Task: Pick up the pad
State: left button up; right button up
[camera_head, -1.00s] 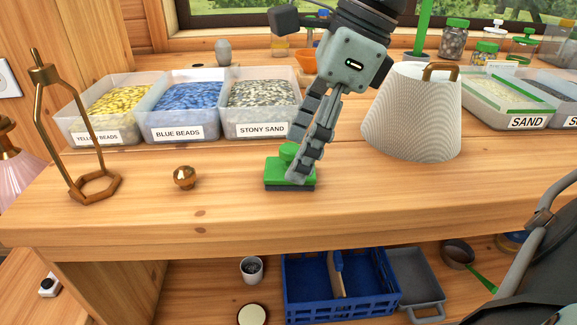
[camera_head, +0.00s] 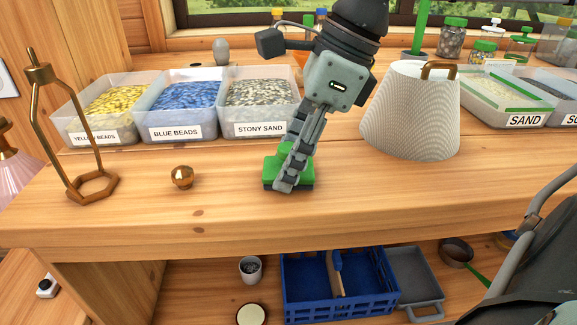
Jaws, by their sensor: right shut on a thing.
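The pad (camera_head: 270,174) is a green block with a dark underside, near the front middle of the wooden table. My right gripper (camera_head: 284,178) reaches down from above and is shut on the pad. Its fingers hide the pad's middle and its knob. The pad looks level and at table height; I cannot tell whether it touches the table. My left gripper is not in view.
A brass knob (camera_head: 182,177) and a brass stand (camera_head: 94,188) are to the left on the table (camera_head: 350,200). Bins of yellow beads (camera_head: 92,138), blue beads (camera_head: 176,134) and stony sand (camera_head: 262,130) stand behind. A ribbed white shade (camera_head: 411,115) is at right.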

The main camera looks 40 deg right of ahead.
aim_at(282, 145)
jog(key=shift+r, duration=0.6)
notch_tip(282, 145, up, 3)
jog(key=shift+w+f, duration=0.1)
jog(key=s+a+r, duration=0.4)
jog(key=a+r, duration=0.3)
jog(key=a, duration=0.3)
jog(key=shift+s+a, duration=0.3)
jog(key=shift+a, duration=0.1)
